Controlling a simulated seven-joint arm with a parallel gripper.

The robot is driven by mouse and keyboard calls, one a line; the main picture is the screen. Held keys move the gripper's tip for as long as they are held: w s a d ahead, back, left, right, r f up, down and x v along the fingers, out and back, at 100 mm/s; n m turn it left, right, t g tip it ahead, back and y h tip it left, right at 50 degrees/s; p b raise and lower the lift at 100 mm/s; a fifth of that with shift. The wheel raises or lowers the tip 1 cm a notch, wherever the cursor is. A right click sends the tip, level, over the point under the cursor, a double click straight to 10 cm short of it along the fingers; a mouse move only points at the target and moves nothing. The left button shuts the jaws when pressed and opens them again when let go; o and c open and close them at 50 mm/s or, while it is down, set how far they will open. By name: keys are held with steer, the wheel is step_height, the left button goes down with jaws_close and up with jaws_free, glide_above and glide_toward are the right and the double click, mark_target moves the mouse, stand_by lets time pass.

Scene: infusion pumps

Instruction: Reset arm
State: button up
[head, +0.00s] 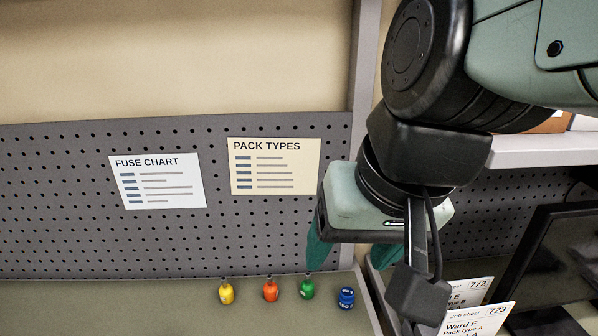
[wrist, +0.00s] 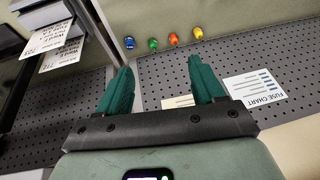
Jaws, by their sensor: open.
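My gripper (head: 346,260) hangs from my arm in the right half of the head view, in front of the pegboard. Its two teal fingers show in the wrist view (wrist: 157,72), spread apart with nothing between them, so it is open and empty. In the head view one finger shows clearly and the other is mostly hidden by my wrist parts.
Small yellow (head: 226,292), orange (head: 270,290), green (head: 307,288) and blue (head: 346,298) items stand in a row on the bench. A fuse chart (head: 158,181) and pack types sheet (head: 275,167) hang on the pegboard (head: 60,240). Job sheets (head: 478,322) and a dark screen (head: 555,270) are at right.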

steer(key=shift+t+h, duration=0.8)
steer(key=shift+t, duration=0.1)
steer(key=shift+s+d+r, duration=0.2)
steer(key=shift+d+r, duration=0.4)
steer(key=shift+d, duration=0.2)
steer(key=shift+s+d+r, duration=0.15)
steer(key=shift+d+r, duration=0.4)
steer(key=shift+d, duration=0.25)
